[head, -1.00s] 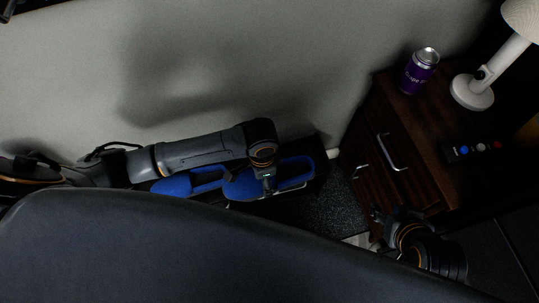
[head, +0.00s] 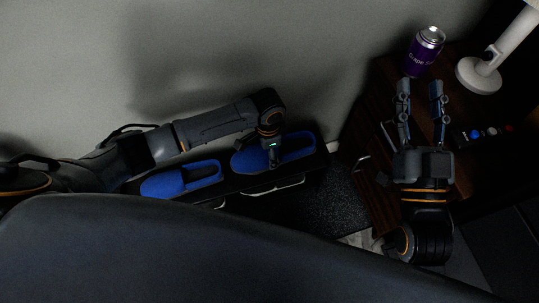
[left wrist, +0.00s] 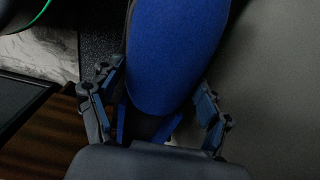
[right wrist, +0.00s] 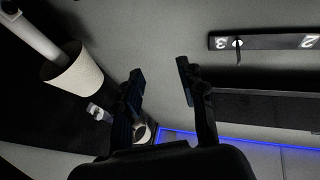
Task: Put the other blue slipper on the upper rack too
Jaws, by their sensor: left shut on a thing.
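Two blue slippers show in the head view at the dark shoe rack (head: 235,186) by the wall. The left slipper (head: 181,180) lies on the rack's top, free of any gripper. My left gripper (head: 272,155) is shut on the right slipper (head: 295,150), which is over or on the rack top; I cannot tell whether it bears on it. In the left wrist view this held slipper (left wrist: 172,50) fills the space between the fingers. My right gripper (head: 421,95) is open and empty above the nightstand; its fingers also show apart in the right wrist view (right wrist: 160,85).
The dark wooden nightstand (head: 375,185) stands right of the rack, with a purple can (head: 425,52), a white lamp (head: 495,55) and a remote (head: 487,133) on it. A numbered hook rail (right wrist: 265,42) shows on the wall in the right wrist view.

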